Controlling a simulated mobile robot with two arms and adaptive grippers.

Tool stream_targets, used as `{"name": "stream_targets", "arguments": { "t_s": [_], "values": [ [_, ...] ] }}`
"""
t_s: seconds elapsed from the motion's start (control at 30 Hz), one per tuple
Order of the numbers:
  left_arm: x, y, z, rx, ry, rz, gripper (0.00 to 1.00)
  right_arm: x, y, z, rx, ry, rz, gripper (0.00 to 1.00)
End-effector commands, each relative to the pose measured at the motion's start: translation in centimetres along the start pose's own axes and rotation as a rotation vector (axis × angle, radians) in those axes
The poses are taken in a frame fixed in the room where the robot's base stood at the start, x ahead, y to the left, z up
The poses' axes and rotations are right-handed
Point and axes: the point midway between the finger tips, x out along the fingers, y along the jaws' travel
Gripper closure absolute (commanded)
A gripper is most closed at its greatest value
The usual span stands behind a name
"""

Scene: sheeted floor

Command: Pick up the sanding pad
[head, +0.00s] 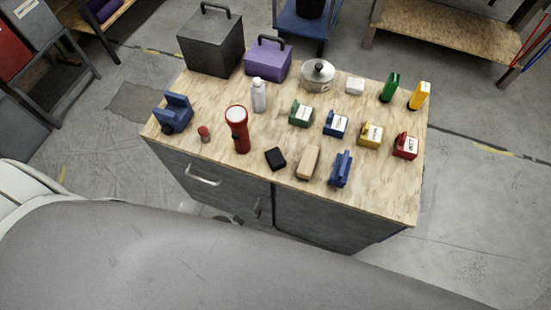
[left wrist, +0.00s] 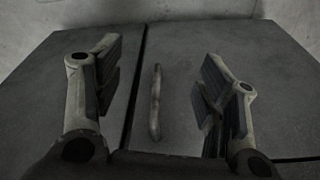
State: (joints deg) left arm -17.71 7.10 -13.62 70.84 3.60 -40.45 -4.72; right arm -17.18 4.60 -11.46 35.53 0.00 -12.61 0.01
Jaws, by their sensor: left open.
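Two small blocks lie near the front edge of the wooden workbench top (head: 215,105) in the head view: a black block (head: 275,158) and a tan, rounded oblong block (head: 308,162). I cannot tell for certain which is the sanding pad. My left gripper (left wrist: 162,78) is open and empty in the left wrist view, its fingers wide apart. It faces the grey cabinet front, with a door handle (left wrist: 155,102) showing between the fingers. Neither block shows in that view. My right gripper is in neither view.
A blue clamp-like tool (head: 341,168) stands right of the tan block, and a red flashlight (head: 239,130) stands left of the black one. Several small coloured boxes, including a yellow one (head: 370,135), stand behind. A black box (head: 211,43) and a purple box (head: 268,61) fill the back left.

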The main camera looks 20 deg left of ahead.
Motion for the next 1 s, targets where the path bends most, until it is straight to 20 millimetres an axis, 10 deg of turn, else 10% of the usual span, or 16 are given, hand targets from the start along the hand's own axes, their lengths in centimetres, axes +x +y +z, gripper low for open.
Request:
{"name": "stream_targets", "arguments": {
  "t_s": [0.3, 0.67, 1.0],
  "values": [
    [-9.6, 1.1, -10.1, 0.101, 0.089, 0.039, 0.35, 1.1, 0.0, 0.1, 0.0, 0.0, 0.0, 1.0],
    [-19.6, 2.9, -14.3, 0.211, 0.154, 0.074, 0.35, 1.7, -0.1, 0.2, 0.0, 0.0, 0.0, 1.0],
    [-26.1, 8.8, -21.4, 0.865, 0.249, 0.17, 0.35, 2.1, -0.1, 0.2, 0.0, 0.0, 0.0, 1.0]
  ]
}}
